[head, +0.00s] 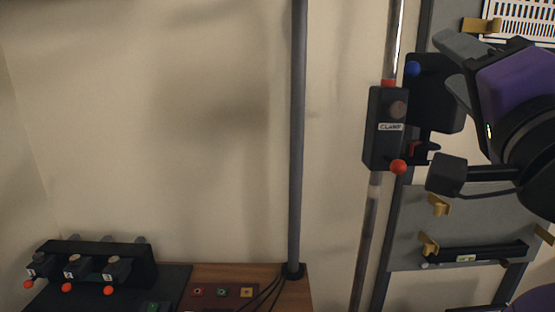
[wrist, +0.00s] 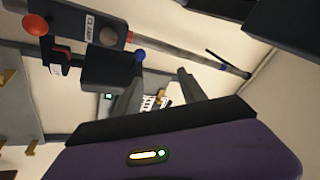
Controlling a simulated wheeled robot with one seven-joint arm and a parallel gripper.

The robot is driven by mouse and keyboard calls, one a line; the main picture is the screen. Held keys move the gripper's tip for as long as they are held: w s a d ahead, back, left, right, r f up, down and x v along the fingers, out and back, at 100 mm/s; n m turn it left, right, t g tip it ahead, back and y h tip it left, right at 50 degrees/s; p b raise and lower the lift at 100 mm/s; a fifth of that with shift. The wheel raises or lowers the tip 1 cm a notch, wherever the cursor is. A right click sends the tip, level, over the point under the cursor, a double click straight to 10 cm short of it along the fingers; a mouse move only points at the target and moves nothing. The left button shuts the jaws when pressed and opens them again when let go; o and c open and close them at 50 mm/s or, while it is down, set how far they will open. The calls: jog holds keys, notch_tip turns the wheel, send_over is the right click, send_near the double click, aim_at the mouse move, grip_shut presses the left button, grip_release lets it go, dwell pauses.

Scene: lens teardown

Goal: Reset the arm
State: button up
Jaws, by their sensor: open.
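My gripper (head: 452,66) is at the upper right of the head view, beside the clamp unit. Its purple body is partly cut off by the right edge. In the wrist view my gripper (wrist: 160,78) shows two grey fingers spread apart with nothing held between them. The dark clamp unit (head: 384,145), labelled CLAMP, sits on a vertical metal pole. It has an orange knob (head: 398,167) and a blue knob (head: 412,68). The clamp unit also shows at the upper left of the wrist view (wrist: 84,22). Whether a finger touches its black block is unclear.
A grey panel (head: 410,225) with brass hooks and a black labelled bar stands behind my arm. A white slotted panel (head: 520,20) is above. A rack (head: 98,258) with several orange-tipped holders stands lower left. A dark post (head: 297,140) rises mid-view; the wall left of it is clear.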

jog(key=s+a+f+n+y, duration=0.1)
jog(key=s+f+n, duration=0.25)
jog(key=f, duration=0.55)
jog(key=s+a+f+n+y, duration=0.1)
jog(key=s+f+n, duration=0.1)
jog(key=f+n, duration=0.5)
jog(key=s+a+f+n+y, duration=0.1)
jog(key=s+f+n+y, duration=0.15)
jog(key=f, duration=0.95)
jog(key=s+f+g+h, duration=0.1)
jog(key=s+f+g, duration=0.2)
jog(key=s+f, duration=0.8)
jog(key=s+d+f+g+h, duration=0.1)
jog(key=s+f+g, duration=0.3)
jog(key=s+f, duration=0.7)
jog(key=s, duration=0.4)
jog(key=shift+s+d+f+m, duration=0.3)
jog(key=shift+s+m, duration=0.05)
jog(key=shift+m, duration=0.05)
